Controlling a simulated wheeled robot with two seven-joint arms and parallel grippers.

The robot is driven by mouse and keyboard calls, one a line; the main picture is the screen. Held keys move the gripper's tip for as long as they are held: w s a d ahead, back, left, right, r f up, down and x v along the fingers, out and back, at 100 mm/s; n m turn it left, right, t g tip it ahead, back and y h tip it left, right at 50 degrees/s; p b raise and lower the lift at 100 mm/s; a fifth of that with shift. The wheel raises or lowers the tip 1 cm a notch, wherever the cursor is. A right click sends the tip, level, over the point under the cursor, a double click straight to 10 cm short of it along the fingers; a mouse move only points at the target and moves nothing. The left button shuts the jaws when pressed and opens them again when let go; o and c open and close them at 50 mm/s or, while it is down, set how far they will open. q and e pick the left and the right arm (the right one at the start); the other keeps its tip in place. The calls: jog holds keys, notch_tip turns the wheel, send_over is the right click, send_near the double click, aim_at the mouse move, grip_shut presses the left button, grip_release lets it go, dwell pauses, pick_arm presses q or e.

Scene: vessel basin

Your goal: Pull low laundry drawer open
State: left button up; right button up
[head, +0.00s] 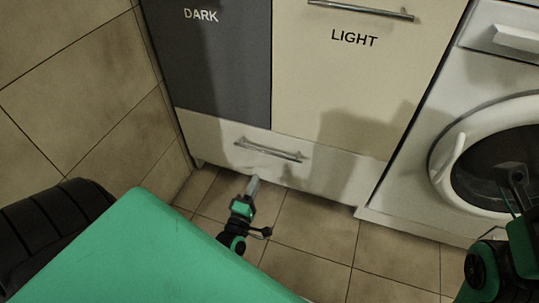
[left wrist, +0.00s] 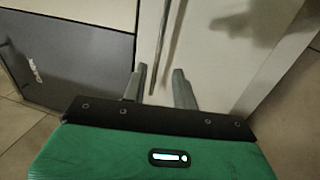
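The low drawer (head: 215,134) is a wide pale front under the DARK and LIGHT panels, and it looks shut. Its metal bar handle (head: 270,151) runs across the middle. My left gripper (head: 254,183) shows just below the handle in the head view. In the left wrist view, its two grey fingers (left wrist: 158,88) are open, and the handle (left wrist: 161,40) runs into the gap between them. Contact cannot be told. My right gripper (head: 514,178) is at the right edge, in front of the washing machine, and its fingers are unclear.
A dark grey panel marked DARK (head: 215,60) and a cream panel marked LIGHT (head: 345,85) with a bar handle are above the drawer. A white washing machine (head: 440,120) stands at the right. A tiled wall (head: 75,90) is at the left. Tiled floor (head: 310,235) in front is clear.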

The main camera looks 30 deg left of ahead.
aim_at(268, 152)
pick_arm(q)
jog(key=b+x, duration=0.4)
jog(key=x, duration=0.9)
grip_shut()
